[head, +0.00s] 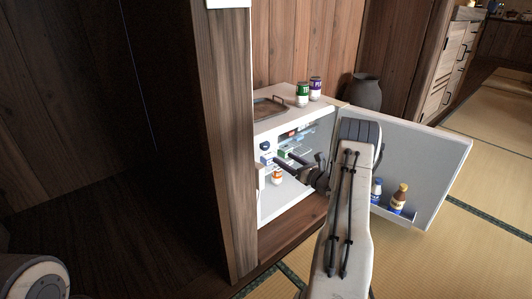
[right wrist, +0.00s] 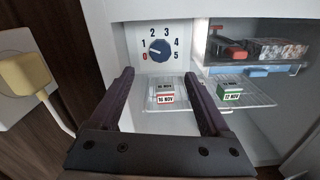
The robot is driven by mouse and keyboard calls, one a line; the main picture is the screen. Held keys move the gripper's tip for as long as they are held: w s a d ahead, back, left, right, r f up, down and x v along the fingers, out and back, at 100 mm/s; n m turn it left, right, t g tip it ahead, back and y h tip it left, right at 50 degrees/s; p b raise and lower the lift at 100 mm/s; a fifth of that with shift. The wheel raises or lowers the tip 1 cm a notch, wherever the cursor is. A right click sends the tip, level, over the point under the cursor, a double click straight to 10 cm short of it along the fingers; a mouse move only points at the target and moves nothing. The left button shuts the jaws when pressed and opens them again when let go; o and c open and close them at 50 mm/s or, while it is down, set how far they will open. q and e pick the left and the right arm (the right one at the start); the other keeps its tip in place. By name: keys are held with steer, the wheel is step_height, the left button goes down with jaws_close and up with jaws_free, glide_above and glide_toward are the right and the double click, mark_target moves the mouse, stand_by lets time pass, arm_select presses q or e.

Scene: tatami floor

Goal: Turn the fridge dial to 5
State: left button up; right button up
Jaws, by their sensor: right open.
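The small white fridge (head: 274,210) stands open, its door (head: 437,165) swung out to the right. The dark blue fridge dial (right wrist: 161,50) sits on a white plate with numbers 0 to 5 around it, the 0 in red. I cannot clearly read where its pointer stands. The dial also shows small in the head view (head: 265,146). My right gripper (right wrist: 158,76) is open and empty, its fingers pointing at the inner wall just below the dial, apart from it. It reaches into the fridge in the head view (head: 278,160). My left gripper is not in view.
A clear shelf (right wrist: 215,85) below the dial holds a red-and-white box (right wrist: 165,97) and a green-and-white box (right wrist: 230,95). A yellow plug (right wrist: 25,72) is at the left. Bottles (head: 398,200) stand in the door rack. Two cans (head: 303,95) and a tray (head: 268,108) are on top.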

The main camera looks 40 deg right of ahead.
mark_target(267, 147)
steer(key=w+b, duration=0.1)
steer(key=w, duration=0.2)
steer(key=w+b, duration=0.1)
steer(key=w, duration=0.1)
steer(key=w+b, duration=0.2)
steer(key=w, duration=0.1)
steer(key=shift+w+a, duration=0.3)
steer(key=shift+a, duration=0.05)
steer(key=shift+w+r, duration=0.1)
steer(key=shift+w, duration=0.6)
jaws_close()
